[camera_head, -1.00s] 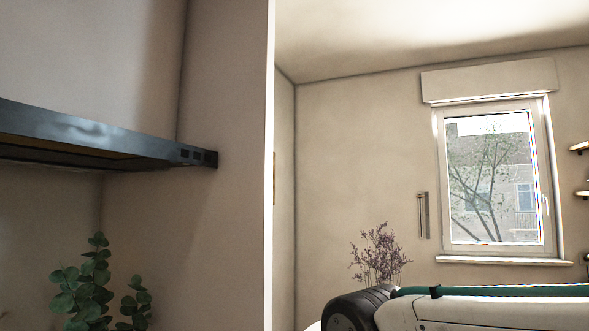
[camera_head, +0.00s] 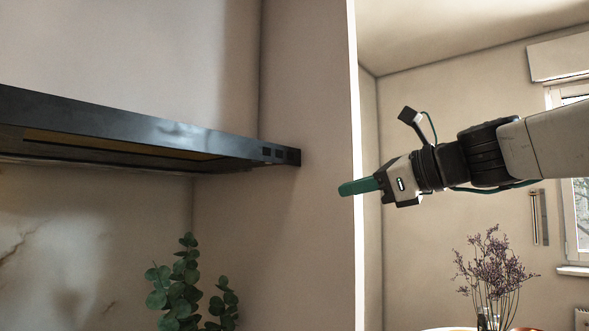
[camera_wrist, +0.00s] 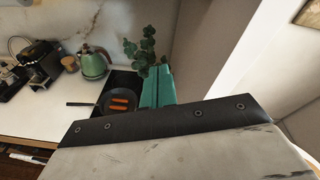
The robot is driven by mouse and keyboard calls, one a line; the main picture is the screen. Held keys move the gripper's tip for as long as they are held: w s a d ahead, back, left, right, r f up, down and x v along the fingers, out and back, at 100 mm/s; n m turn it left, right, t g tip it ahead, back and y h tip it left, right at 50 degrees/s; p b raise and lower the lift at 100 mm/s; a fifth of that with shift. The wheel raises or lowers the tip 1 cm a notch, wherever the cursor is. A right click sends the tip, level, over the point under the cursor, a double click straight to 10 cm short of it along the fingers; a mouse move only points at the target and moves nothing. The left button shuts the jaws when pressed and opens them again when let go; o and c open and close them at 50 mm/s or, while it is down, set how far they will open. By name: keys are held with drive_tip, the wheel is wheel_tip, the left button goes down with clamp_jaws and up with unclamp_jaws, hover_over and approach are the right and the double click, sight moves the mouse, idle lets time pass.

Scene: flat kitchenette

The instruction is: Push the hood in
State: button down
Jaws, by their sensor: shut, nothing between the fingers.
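The hood (camera_head: 130,135) is a dark, flat extractor hood at the left in the head view, with small square buttons near its right front end. Its front edge stands out from the wall. My gripper (camera_head: 342,189) has green fingers, is shut and empty, and points left. In the picture it is right of the hood's right end and slightly lower, apart from it. In the wrist view the green fingers (camera_wrist: 157,88) show over the counter, and the hood is not in that view.
A pale wall panel edge (camera_head: 354,230) stands behind my fingers. A green plant (camera_head: 180,285) is below the hood. In the wrist view a pan with sausages (camera_wrist: 119,102), a green kettle (camera_wrist: 92,64) and a coffee machine (camera_wrist: 40,62) stand on the counter (camera_wrist: 60,115). Dried flowers (camera_head: 493,265) stand at the right.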

sight(282, 162)
wheel_tip(282, 162, up, 6)
drive_tip(key=w+m+t+y, duration=0.2)
drive_tip(key=w+m, duration=0.1)
drive_tip(key=m, duration=0.1)
drive_tip(key=x, duration=1.3)
drive_tip(key=shift+w+a+f, duration=0.15)
drive_tip(key=shift+a+f, duration=0.1)
drive_tip(key=shift+a, duration=0.05)
drive_tip(key=shift+w+h, duration=0.1)
drive_tip(key=shift+h, duration=0.2)
